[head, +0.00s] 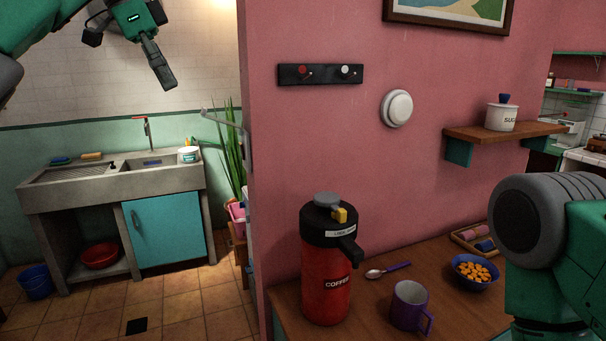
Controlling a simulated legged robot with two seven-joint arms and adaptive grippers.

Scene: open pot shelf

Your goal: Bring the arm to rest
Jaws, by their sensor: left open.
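My left arm comes in from the upper left, and its green and dark grey gripper (158,72) hangs in the air over the far sink area, touching nothing. Its dark fingers point down, and it is open and empty. My right arm, green with a dark grey round joint, fills the lower right in front of the wooden counter. The right gripper is outside the picture.
A red coffee flask (326,275), a spoon (387,270), a purple mug (409,306) and a blue bowl of orange pieces (474,272) stand on the counter (375,325). A sugar pot (501,116) sits on the wall shelf (480,133). The pink wall (300,150) stands close behind.

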